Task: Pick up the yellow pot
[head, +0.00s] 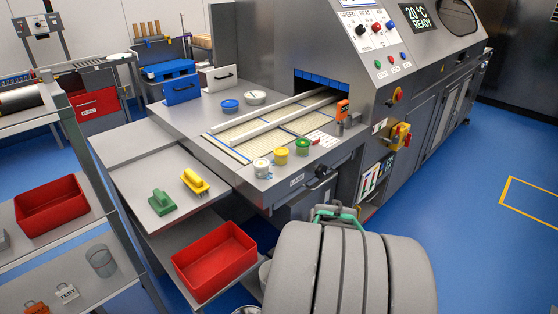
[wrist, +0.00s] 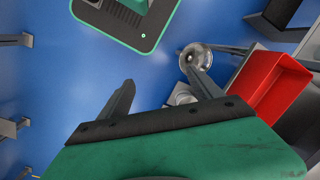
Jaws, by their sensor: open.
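The yellow pot (head: 281,156) stands upright on the front ledge of the grey machine in the head view, between a white pot (head: 261,167) and a green pot (head: 302,146). It does not show in the wrist view. My gripper (wrist: 160,84) is open in the wrist view, with its two dark fingers apart and nothing between them. In the head view only its green part (head: 335,214) shows beyond my grey arm, below and to the right of the pots and well apart from them.
A blue pot (head: 229,106) and another white pot (head: 255,97) stand farther back on the machine. A green tool (head: 162,202) and a yellow tool (head: 194,182) lie on the side table. A red bin (head: 215,262) sits below, also in the wrist view (wrist: 270,92). Blue floor is free at right.

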